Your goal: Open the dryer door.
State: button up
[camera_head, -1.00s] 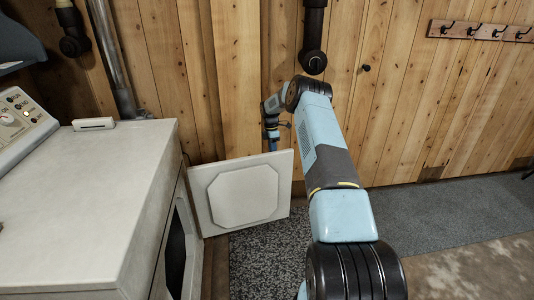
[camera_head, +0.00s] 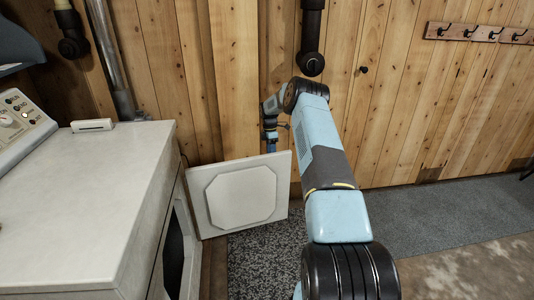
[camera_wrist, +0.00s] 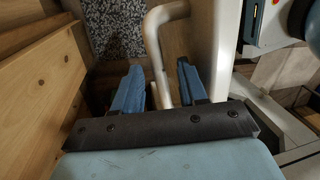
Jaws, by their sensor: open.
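The white dryer (camera_head: 105,185) stands at the left in the head view. Its door (camera_head: 242,195), a pale panel with a raised octagon, stands swung wide open, and part of the dark drum opening (camera_head: 174,250) shows. My gripper (camera_head: 271,146) is at the far side of the door near its top edge, its tips hidden behind the panel. In the wrist view my gripper (camera_wrist: 159,68) is open, with its blue fingers on either side of the cream door handle (camera_wrist: 157,45). The door panel (camera_wrist: 203,45) is just right of the fingers. I cannot tell whether a finger touches the handle.
A pine plank wall (camera_head: 400,90) stands behind the door, with black pipes (camera_head: 312,40) and a hook rail (camera_head: 480,32). A speckled mat (camera_head: 258,255) lies below the door. Grey floor (camera_head: 430,220) to the right is clear.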

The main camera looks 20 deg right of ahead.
notch_tip(320, 180, up, 13)
jog(key=w, duration=0.2)
jog(key=shift+w, duration=0.35)
jog(key=shift+d, duration=0.1)
